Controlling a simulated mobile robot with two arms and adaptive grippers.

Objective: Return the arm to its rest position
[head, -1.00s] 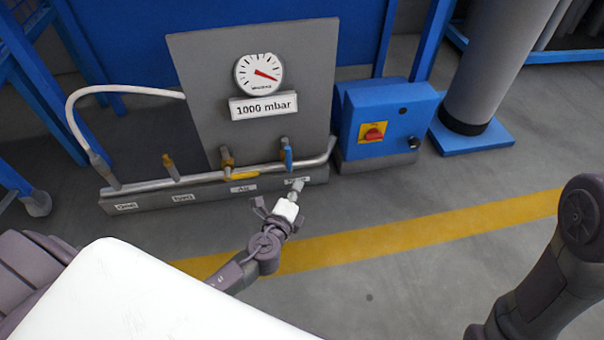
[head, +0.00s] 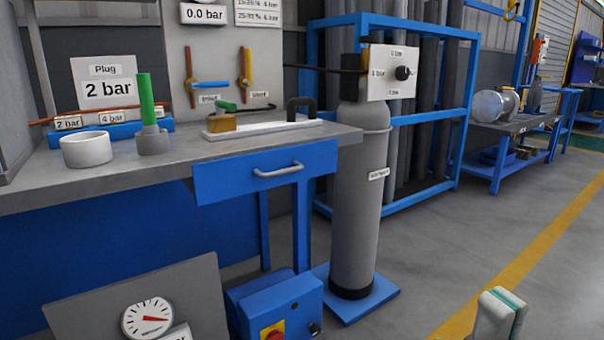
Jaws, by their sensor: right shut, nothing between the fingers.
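My right gripper (head: 500,314) shows at the bottom edge of the head view, right of centre. Only its pale fingertips show, close together with a green strip between the light faces; nothing is held. The fingertips appear over the grey floor, right of the gas cylinder, and touch nothing that I can see. The rest of this arm is below the frame. My left gripper is not in view.
A workbench (head: 255,150) with a blue drawer stands at left. A grey cylinder (head: 357,215) stands on a blue base. A gauge panel (head: 85,300) and blue switch box (head: 292,297) are low at left. The floor (head: 430,255) at right is clear.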

